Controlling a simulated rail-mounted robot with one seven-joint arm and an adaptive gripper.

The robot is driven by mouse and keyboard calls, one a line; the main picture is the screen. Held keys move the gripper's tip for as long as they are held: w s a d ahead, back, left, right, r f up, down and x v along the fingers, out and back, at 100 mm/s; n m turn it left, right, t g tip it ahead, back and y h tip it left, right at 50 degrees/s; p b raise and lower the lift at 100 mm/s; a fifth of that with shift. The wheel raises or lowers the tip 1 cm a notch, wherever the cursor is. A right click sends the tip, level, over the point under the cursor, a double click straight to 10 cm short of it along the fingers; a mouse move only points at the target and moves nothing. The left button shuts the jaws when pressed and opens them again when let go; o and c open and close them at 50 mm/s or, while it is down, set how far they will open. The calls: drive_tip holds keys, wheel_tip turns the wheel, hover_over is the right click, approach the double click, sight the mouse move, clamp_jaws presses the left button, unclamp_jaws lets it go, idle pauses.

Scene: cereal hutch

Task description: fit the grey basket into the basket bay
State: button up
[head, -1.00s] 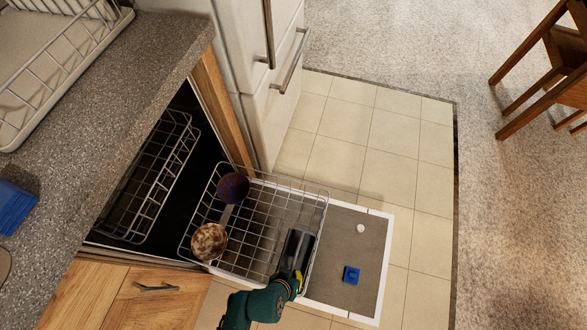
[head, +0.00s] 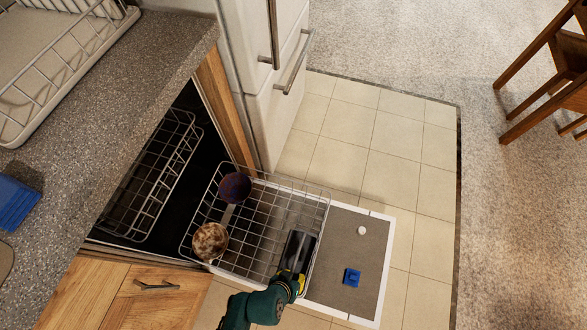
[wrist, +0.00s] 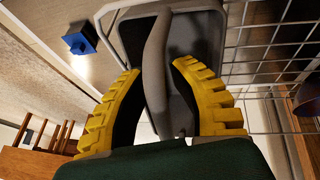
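The grey basket (head: 299,248) looks dark and narrow in the head view. It is at the right end of the pulled-out lower wire rack (head: 262,226), inside or just above it; I cannot tell which. My gripper (head: 291,279) is at its near end. In the wrist view the grey basket (wrist: 200,50) has a curved handle running between the yellow-and-black fingers of my gripper (wrist: 157,72), which close on it from both sides. The basket bay is not clearly distinguishable; the basket and my gripper cover part of the rack's right side.
A dark purple bowl (head: 235,188) and a mottled brown bowl (head: 210,241) stand in the rack's left part. The open dishwasher door (head: 345,255) carries a blue block (head: 352,277) and a white round piece (head: 362,231). The counter (head: 110,110) is at left.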

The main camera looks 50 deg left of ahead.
idle(0.3)
drive_tip(key=v, duration=1.2)
idle(0.6)
